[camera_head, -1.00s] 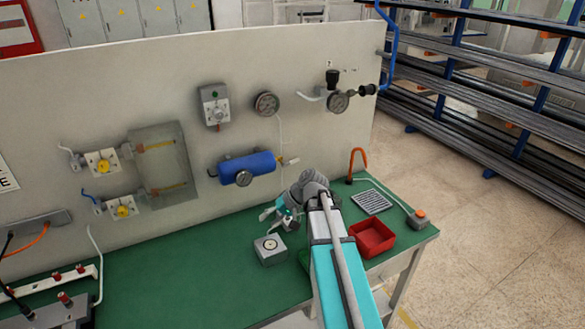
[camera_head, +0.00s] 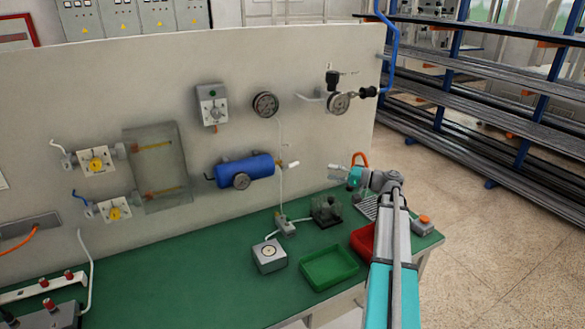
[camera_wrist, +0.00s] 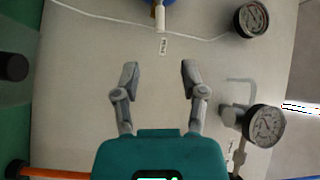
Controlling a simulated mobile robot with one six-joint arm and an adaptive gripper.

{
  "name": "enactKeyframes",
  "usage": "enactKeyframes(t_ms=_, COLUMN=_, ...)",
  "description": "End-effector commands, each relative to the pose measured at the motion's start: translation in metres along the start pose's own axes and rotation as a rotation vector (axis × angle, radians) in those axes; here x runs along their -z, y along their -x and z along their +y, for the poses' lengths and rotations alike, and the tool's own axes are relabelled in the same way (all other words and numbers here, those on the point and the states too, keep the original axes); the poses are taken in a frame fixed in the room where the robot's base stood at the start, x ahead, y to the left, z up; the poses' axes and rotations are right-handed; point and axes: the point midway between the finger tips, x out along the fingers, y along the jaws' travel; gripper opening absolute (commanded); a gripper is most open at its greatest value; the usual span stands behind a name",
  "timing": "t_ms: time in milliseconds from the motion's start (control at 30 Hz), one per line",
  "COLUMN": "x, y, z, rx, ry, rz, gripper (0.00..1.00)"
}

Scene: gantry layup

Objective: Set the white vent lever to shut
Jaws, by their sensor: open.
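The white vent lever (camera_head: 293,164) is at the right end of the blue tank (camera_head: 245,171) on the upright panel. In the head view it points rightward, away from the tank. The wrist view shows the lever (camera_wrist: 160,17) at the top centre, beyond my fingertips, with a small label below it. My gripper (camera_head: 335,171) is to the right of the lever, in front of the panel and above the bench. In the wrist view my gripper (camera_wrist: 159,75) has its two fingers apart, with only bare panel between them. It does not touch the lever.
Two gauges (camera_head: 265,104) (camera_head: 340,103) sit above the lever. A thin white tube (camera_head: 281,150) runs down beside it. The green bench carries a green tray (camera_head: 329,268), a red tray (camera_head: 362,241) and a grey box (camera_head: 269,256).

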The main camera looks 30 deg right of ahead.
Motion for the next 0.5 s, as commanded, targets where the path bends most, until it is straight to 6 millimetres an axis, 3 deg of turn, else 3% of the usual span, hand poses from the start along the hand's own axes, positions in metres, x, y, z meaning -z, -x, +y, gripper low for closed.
enactKeyframes(t_ms=500, x=-0.0007, y=-0.0080, z=-0.0002, rx=-0.001, ry=0.000, rz=-0.003, gripper=0.55)
